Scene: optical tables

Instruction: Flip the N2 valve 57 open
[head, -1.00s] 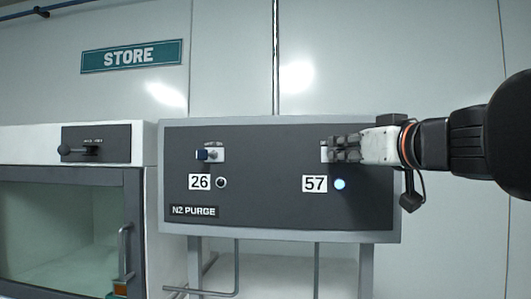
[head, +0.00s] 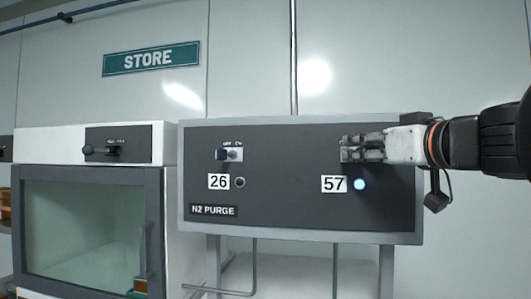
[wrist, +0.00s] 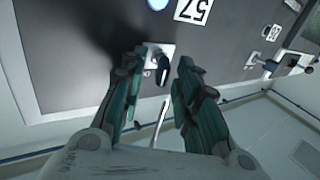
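The N2 valve 57 shows in the wrist view as a dark blue lever (wrist: 163,70) on a small white plate (wrist: 152,48). In the head view my gripper hides it. My gripper (wrist: 160,64) is open, its two teal fingers apart on either side of the lever, with a visible gap to the right finger. I cannot tell whether the left finger touches the plate or lever. In the head view my gripper (head: 352,149) is in front of the panel above the label 57 (head: 334,184). The round lamp (head: 360,184) beside that label glows pale blue.
The grey N2 PURGE panel (head: 290,215) also carries valve 26 (head: 229,154), with a blue handle and a dark lamp (head: 240,182). A glass-fronted cabinet (head: 85,225) stands to the left. A STORE sign (head: 151,58) hangs on the wall above.

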